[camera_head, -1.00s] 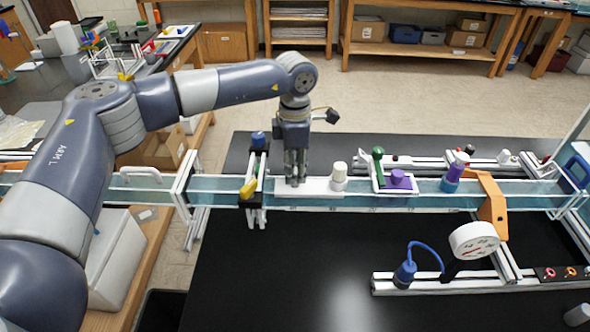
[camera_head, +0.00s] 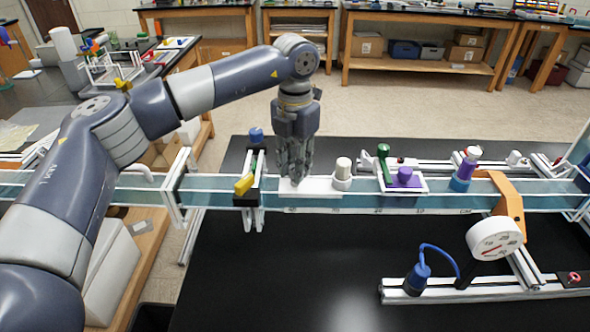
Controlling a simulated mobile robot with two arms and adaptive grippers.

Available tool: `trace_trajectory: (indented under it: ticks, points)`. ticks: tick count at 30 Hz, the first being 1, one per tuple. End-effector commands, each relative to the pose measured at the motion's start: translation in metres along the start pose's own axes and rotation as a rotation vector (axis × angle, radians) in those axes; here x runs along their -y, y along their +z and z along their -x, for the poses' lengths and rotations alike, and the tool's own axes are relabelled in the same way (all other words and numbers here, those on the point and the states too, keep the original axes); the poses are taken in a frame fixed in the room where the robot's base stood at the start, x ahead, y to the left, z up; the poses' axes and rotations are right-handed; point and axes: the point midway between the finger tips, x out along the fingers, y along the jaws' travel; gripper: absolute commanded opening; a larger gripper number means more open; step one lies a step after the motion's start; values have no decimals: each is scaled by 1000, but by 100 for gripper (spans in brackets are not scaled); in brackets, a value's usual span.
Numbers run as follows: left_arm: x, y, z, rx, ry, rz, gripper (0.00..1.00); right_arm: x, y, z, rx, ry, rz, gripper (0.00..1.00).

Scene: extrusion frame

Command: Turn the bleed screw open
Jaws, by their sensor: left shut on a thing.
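My left gripper (camera_head: 297,178) points straight down at the left part of a white plate (camera_head: 322,189) on the clear channel. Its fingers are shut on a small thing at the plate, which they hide. By its place this seems to be the bleed screw, but I cannot see its head or how far it is turned. A white capped knob (camera_head: 342,172) stands upright at the plate's right end, apart from the fingers. My right gripper is not in view.
A clamp with a yellow lever (camera_head: 243,184) and a blue knob (camera_head: 256,135) stands close left of the gripper. To the right are a purple knob (camera_head: 405,175), an orange bracket (camera_head: 508,196) and a round gauge (camera_head: 494,238). The black tabletop (camera_head: 300,275) in front is mostly clear.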

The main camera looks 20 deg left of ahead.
Motion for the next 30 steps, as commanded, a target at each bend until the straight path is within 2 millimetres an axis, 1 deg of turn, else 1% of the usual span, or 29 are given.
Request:
trace_trajectory:
  ticks: [3,10,27,28,29,30]
  points:
    - [0,1,0,4,1,68,0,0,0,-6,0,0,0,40]
    - [0,1,1,4,1,154,0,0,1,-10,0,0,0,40]
    - [-1,1,2,6,0,185,0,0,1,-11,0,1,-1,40]
    - [-1,1,2,6,0,185,25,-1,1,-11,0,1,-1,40]
    - [-1,1,2,6,1,185,32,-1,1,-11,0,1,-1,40]
    - [-1,1,2,5,1,185,41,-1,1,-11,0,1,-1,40]
